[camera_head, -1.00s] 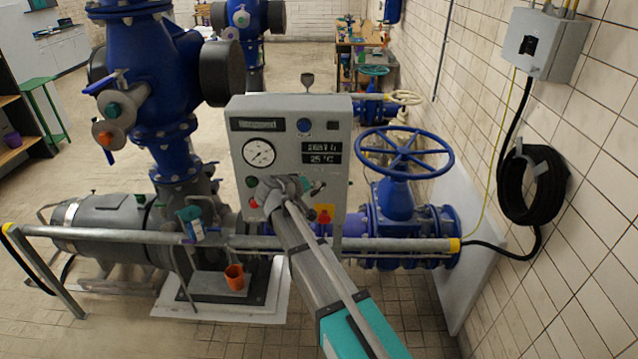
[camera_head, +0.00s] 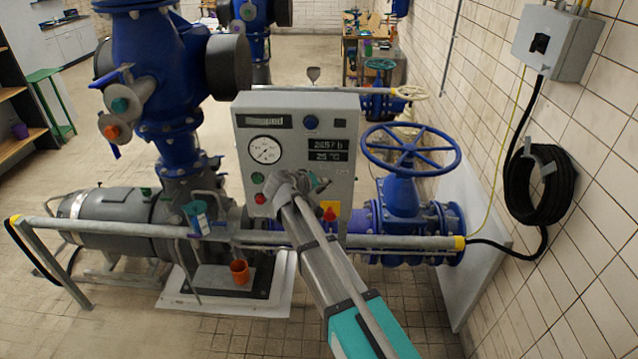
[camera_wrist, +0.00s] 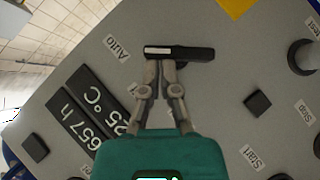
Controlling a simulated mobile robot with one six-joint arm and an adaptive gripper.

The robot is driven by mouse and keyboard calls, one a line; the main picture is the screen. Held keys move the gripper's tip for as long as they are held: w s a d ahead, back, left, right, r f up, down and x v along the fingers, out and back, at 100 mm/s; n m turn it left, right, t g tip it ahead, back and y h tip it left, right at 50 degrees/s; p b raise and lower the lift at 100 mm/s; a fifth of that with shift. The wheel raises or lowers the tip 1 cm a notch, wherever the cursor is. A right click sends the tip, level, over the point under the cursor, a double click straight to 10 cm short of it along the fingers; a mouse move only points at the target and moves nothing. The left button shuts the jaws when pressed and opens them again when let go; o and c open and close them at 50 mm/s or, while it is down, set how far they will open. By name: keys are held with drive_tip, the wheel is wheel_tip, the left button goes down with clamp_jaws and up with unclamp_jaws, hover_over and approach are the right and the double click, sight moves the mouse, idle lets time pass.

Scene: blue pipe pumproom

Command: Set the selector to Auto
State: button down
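The selector (camera_wrist: 190,53) is a black bar handle with a white mark at its left end in the wrist view. The white end points roughly toward the "Auto" label (camera_wrist: 117,46), on the left. My gripper (camera_wrist: 161,60) has its two fingertips close together with nothing seen between them. The tips are at the handle's lower side, near its white end; I cannot tell whether they touch it. In the head view my gripper (camera_head: 290,184) is in front of the grey control panel (camera_head: 343,185) and hides the selector.
A red button (camera_head: 329,214) on a yellow plate and a green button (camera_head: 258,178) are near my gripper. A round gauge (camera_head: 265,150) is above it. A horizontal rail (camera_head: 400,242) crosses below the panel. A blue handwheel (camera_head: 411,150) stands to the right.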

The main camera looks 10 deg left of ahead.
drive_tip(key=shift+r+p, duration=0.4)
drive_tip(key=shift+r, duration=0.05)
drive_tip(key=shift+s+a+r+p, duration=0.15)
drive_tip(key=shift+a+r+p, duration=0.85)
drive_tip(key=shift+a, duration=0.2)
drive_tip(key=p+v, duration=0.4)
drive_tip(key=v, duration=0.6)
drive_tip(key=shift+r+p, duration=0.25)
drive_tip(key=shift+p, duration=0.15)
